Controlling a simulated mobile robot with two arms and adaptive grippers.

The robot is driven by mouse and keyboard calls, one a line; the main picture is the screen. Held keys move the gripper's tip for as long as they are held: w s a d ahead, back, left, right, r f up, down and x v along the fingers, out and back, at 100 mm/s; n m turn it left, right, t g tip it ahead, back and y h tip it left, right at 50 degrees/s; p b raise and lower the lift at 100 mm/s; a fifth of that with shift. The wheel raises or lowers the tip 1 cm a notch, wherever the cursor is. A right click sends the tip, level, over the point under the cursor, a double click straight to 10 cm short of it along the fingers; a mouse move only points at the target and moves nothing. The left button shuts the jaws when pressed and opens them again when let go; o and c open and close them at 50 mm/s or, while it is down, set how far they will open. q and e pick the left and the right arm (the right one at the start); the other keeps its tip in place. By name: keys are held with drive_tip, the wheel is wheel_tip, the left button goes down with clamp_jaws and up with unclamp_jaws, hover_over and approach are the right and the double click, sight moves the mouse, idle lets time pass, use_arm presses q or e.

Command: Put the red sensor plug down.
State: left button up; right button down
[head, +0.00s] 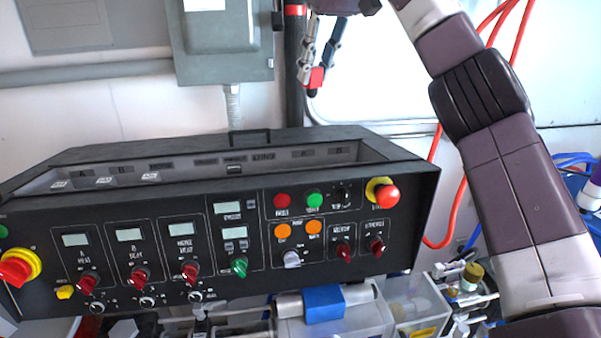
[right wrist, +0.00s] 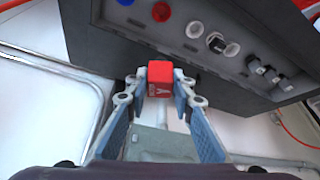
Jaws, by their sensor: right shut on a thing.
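The red sensor plug (right wrist: 159,78) is a small red block with white marking on its face. My right gripper (right wrist: 160,92) is shut on it, with a blue-grey finger on each side. In the head view the red sensor plug (head: 316,78) shows at the top middle, between the fingertips of my right gripper (head: 317,71). It is held up in the air, above the back of the black control console. My left gripper is not in view.
A grey box (right wrist: 185,50) with coloured round ports is close beyond the plug in the wrist view. The black console (head: 150,230) with knobs and buttons fills the lower left. A grey wall cabinet (head: 222,45) and a dark pipe (head: 294,70) stand left of the gripper. A red hose (head: 455,215) hangs at right.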

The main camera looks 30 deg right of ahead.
drive_tip(key=x, duration=0.2)
drive_tip(key=shift+w+f+b, duration=0.2)
drive_tip(key=shift+w+b, duration=0.15)
drive_tip(key=f, duration=0.5)
drive_tip(key=s+f, duration=0.1)
drive_tip(key=f, duration=1.1)
drive_tip(key=shift+s+b, duration=0.3)
drive_tip(key=shift+d+f, duration=0.1)
drive_tip(key=shift+f, duration=0.15)
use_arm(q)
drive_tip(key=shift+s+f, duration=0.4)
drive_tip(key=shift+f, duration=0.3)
use_arm(e)
drive_tip(key=shift+s, duration=0.1)
drive_tip(key=c, duration=1.7)
unclamp_jaws()
drive_tip(key=shift+o, duration=0.2)
